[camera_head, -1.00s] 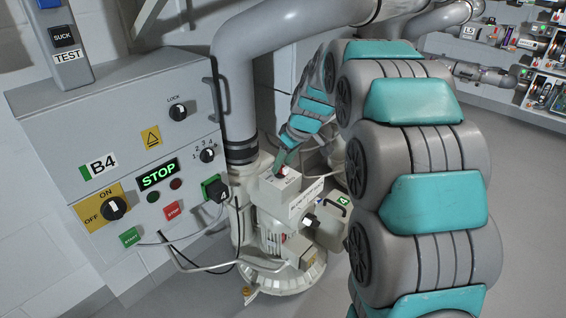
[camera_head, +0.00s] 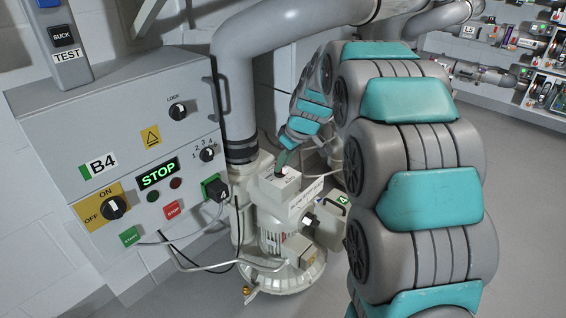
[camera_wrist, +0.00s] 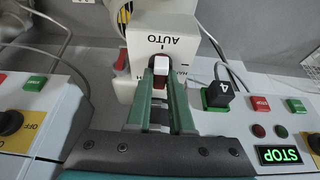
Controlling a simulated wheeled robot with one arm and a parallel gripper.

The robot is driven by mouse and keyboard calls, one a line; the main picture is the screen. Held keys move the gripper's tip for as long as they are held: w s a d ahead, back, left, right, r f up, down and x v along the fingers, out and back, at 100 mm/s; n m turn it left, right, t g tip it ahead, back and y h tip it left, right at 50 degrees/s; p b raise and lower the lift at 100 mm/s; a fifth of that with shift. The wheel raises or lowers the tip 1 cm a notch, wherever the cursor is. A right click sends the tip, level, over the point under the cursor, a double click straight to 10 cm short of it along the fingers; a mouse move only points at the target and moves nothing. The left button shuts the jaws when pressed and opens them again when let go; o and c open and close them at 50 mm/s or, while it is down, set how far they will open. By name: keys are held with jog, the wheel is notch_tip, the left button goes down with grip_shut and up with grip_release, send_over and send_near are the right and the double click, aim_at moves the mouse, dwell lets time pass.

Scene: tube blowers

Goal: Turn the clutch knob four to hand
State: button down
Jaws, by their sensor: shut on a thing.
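The clutch knob (camera_wrist: 159,72), with a white top and a red side, sits on a white box (camera_wrist: 150,48) marked AUTO. AUTO reads upside down in the wrist view; part of another label shows right of the knob. My gripper (camera_wrist: 160,78) has its two green fingers on either side of the knob and is shut on it. In the head view my gripper (camera_head: 282,162) reaches down to the top of the white box (camera_head: 285,190), above the blower marked 4 (camera_head: 285,240). The knob is mostly hidden there, and its exact pointing is hard to tell.
A grey control panel B4 (camera_head: 100,140) with a lit STOP display (camera_head: 158,173) stands left of the blower. A black plug marked 4 (camera_head: 216,190) juts from its side. A thick grey pipe (camera_head: 235,90) rises beside the box. Shelves (camera_head: 530,70) are at the far right.

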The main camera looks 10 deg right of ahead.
jog(key=shift+m, duration=0.3)
jog(key=m, duration=0.1)
jog(key=m+h+p, duration=0.1)
jog(key=shift+a+r+m+t, duration=0.15)
jog(key=shift+m+t, duration=0.15)
jog(key=m, duration=0.2)
jog(key=m+h+p, duration=0.1)
jog(key=m+h, duration=0.1)
jog(key=m, duration=0.1)
jog(key=shift+s+a+m+p, duration=0.1)
jog(key=shift+a+m+p, duration=0.2)
jog(key=shift+p, duration=0.1)
jog(key=m+h+p, duration=0.1)
jog(key=m+h, duration=0.1)
jog(key=m, duration=0.2)
jog(key=shift+a, duration=0.15)
jog(key=shift+w+a+m+g+h, duration=0.15)
jog(key=shift+m+g+h, duration=0.25)
jog(key=shift+m, duration=0.8)
jog(key=shift+w+a+m+g+h, duration=0.1)
jog(key=shift+m+g+h, duration=0.25)
jog(key=shift+m, duration=0.85)
jog(key=shift+d, duration=0.1)
jog(key=c, duration=0.8)
grip_release()
